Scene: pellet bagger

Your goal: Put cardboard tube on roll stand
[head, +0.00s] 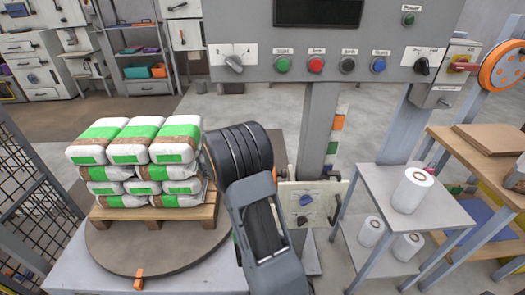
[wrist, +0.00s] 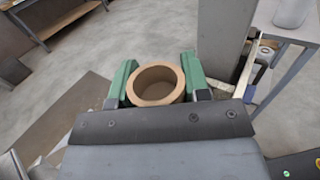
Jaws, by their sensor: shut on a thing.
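A brown cardboard tube (wrist: 157,90) sits between the two green fingers of my gripper (wrist: 158,78) in the wrist view. The fingers are shut on its sides, and its round open end faces the camera. In the head view my arm hides the gripper and the tube. A grey two-level stand (head: 377,182) with white rolls is at the right of the head view, apart from my arm. Part of it also shows at the top right of the wrist view (wrist: 285,31). One white roll (head: 412,190) stands on its top.
A pallet (head: 150,214) stacked with white-green bags is on a round turntable (head: 110,252) at left. A control panel (head: 330,62) on a grey post spans the top. A wooden table (head: 478,150) stands at the far right. Open floor lies behind.

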